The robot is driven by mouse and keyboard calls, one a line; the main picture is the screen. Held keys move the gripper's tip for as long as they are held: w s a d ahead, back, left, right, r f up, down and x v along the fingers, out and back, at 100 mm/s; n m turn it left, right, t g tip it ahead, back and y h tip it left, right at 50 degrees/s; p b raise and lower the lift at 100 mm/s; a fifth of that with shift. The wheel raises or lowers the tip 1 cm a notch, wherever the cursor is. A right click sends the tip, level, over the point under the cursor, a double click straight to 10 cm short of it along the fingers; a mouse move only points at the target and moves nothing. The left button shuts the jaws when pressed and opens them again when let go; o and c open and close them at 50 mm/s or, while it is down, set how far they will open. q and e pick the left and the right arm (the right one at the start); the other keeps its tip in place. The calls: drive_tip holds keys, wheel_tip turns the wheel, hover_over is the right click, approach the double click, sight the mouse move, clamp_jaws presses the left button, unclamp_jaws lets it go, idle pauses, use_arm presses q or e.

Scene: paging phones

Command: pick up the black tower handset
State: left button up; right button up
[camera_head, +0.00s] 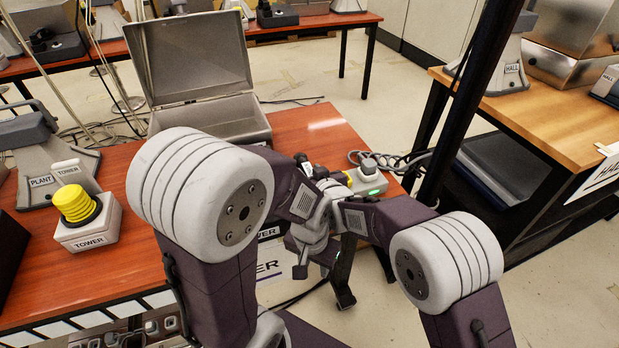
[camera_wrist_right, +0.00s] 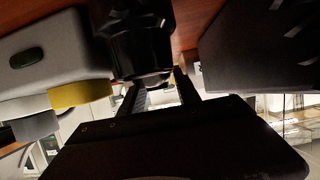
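A black rounded object (camera_wrist_right: 135,40), which I take to be the black tower handset, fills the top middle of the right wrist view. My right gripper (camera_wrist_right: 157,86) has its two fingers spread, with the object's lower end at their tips. Whether they touch it is unclear. In the head view dark parts show behind my crossed wrists, and the handset is not clearly distinct there. My left gripper (camera_head: 322,284) is open and empty, pointing down beyond the table's front edge.
A grey box with a green light (camera_head: 368,181) sits close by at the table's right end; it also shows in the right wrist view (camera_wrist_right: 50,50). A TOWER base with a yellow coil (camera_head: 88,220), a PLANT phone (camera_head: 45,165) and an open metal case (camera_head: 205,115) stand left and behind.

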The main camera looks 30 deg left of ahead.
drive_tip(key=shift+a+f, duration=0.1)
drive_tip(key=c, duration=0.5)
drive_tip(key=shift+w+a+f, duration=0.1)
drive_tip(key=shift+w+f, duration=0.1)
clamp_jaws()
drive_tip(key=r, duration=0.1)
drive_tip(key=r+p, duration=0.1)
drive_tip(key=r, duration=0.2)
drive_tip(key=shift+w+d+r, duration=0.15)
drive_tip(key=shift+d+r, duration=0.15)
drive_tip(key=shift+r, duration=0.05)
drive_tip(key=w+d+r+p, duration=0.2)
drive_tip(key=d+r, duration=0.4)
drive_tip(key=d, duration=0.4)
drive_tip(key=shift+w+d+r+p, duration=0.15)
drive_tip(key=shift+d+r+p, duration=0.2)
drive_tip(key=shift+p, duration=0.4)
